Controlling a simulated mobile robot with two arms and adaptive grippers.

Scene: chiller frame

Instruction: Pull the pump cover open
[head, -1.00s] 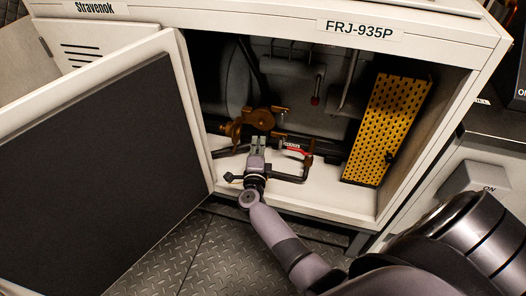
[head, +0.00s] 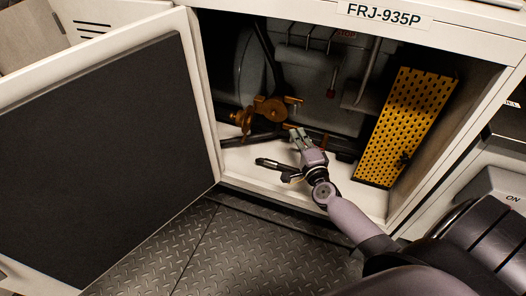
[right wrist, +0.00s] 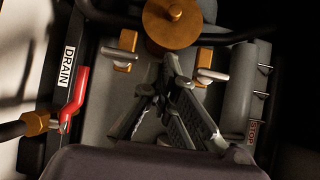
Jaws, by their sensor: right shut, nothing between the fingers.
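The yellow perforated panel (head: 406,125), which I take to be the pump cover, stands slightly tilted inside the right part of the open cabinet. It has a small dark knob on its lower right. My right gripper (head: 298,137) is shut and empty, left of the panel and apart from it, just below and right of the brass valve (head: 268,109). The panel is not seen in that view. My left gripper is not in view.
The white cabinet door (head: 100,140) stands wide open at left. A red handle (right wrist: 76,92) beside a DRAIN label (right wrist: 67,65) lies left of the fingers in the wrist view. A grey cylinder (right wrist: 240,95) is at right. Cabinet floor before the panel looks clear.

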